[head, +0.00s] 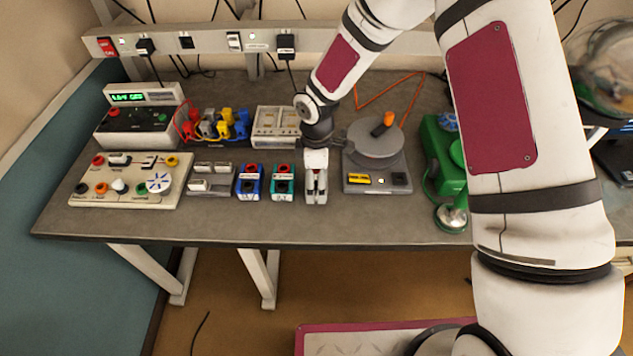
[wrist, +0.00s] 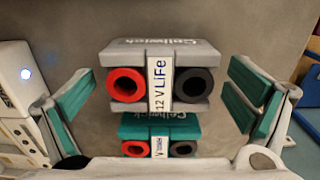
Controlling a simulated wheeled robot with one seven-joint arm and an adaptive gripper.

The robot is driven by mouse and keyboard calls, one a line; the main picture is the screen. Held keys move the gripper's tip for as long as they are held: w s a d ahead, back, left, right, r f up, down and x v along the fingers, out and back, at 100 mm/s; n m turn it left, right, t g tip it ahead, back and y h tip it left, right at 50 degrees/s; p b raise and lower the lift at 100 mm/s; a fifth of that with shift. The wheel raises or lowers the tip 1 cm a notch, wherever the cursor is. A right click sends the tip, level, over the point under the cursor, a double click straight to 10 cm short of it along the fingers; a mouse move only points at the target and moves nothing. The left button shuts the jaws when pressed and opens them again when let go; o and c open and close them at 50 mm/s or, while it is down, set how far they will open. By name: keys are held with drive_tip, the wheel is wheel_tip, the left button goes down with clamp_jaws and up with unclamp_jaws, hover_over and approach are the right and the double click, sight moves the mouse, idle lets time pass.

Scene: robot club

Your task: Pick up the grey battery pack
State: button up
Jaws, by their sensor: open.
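The grey battery pack (wrist: 128,48) lies in the middle of the wrist view, with a red and a black round socket and a "12 V LiFe" label. My gripper (wrist: 160,85) is open, with one finger at each side of the picture and clear gaps to the pack. A teal battery pack (wrist: 160,130) sits just below the grey one in the wrist view. In the head view my gripper (head: 316,188) points down at the bench, right of the teal pack (head: 283,184).
A blue pack (head: 250,182) stands left of the teal one. A grey device with a round plate (head: 375,140) is close on the right. A white device (head: 276,127) stands behind, and the bench's front edge (head: 300,243) is near. A green device (head: 443,155) stands farther right.

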drive_tip(key=c, duration=1.5)
drive_tip(key=shift+r, duration=0.2)
